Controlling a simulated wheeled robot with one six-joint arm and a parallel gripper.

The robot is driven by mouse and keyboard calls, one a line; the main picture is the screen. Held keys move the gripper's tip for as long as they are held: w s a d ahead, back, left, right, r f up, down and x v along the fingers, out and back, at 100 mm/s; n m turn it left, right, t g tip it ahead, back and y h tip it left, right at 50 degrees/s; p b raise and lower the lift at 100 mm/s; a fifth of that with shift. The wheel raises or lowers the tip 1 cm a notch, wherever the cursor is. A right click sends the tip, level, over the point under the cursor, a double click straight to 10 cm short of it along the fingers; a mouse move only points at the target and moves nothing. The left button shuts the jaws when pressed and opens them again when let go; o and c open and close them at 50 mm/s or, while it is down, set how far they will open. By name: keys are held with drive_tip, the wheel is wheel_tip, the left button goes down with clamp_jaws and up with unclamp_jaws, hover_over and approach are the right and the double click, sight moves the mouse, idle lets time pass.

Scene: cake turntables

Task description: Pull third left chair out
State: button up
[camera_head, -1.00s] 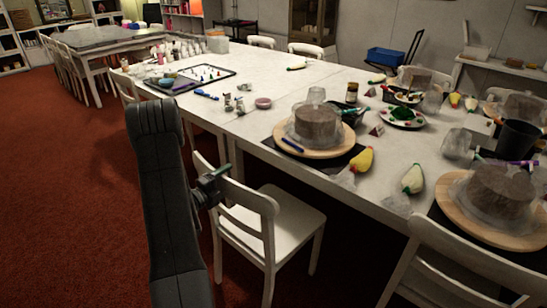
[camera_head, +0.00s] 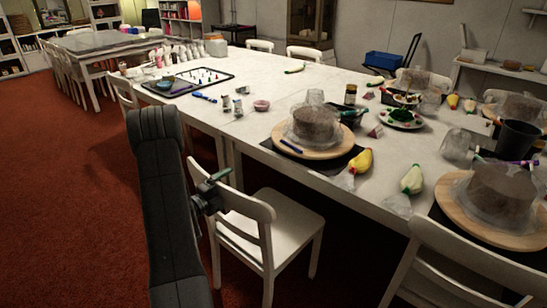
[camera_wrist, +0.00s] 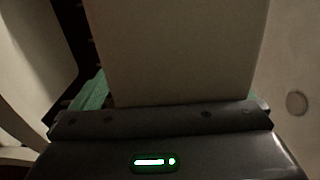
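A white wooden chair (camera_head: 290,228) stands at the near left long side of the white table, with its seat front partly under the tabletop. My gripper (camera_head: 213,187), with a green finger, is at the top rail of the chair's backrest in the head view. In the wrist view, a broad pale panel (camera_wrist: 175,50), apparently part of the chair back, rises in front of my gripper. A green finger (camera_wrist: 91,93) shows at the panel's left edge.
Another white chair (camera_head: 455,265) stands at the lower right, and one (camera_head: 123,92) farther left along the table. The long table (camera_head: 290,82) holds cake turntables, piping bags, bowls and a board. Red carpet (camera_head: 70,200) is open on the left.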

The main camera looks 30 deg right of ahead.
drive_tip(key=shift+f, duration=0.1)
drive_tip(key=v, duration=1.2)
drive_tip(key=shift+w+p, duration=0.15)
drive_tip(key=shift+p, duration=0.25)
drive_tip(key=shift+x, duration=4.6)
drive_tip(key=shift+b, duration=0.3)
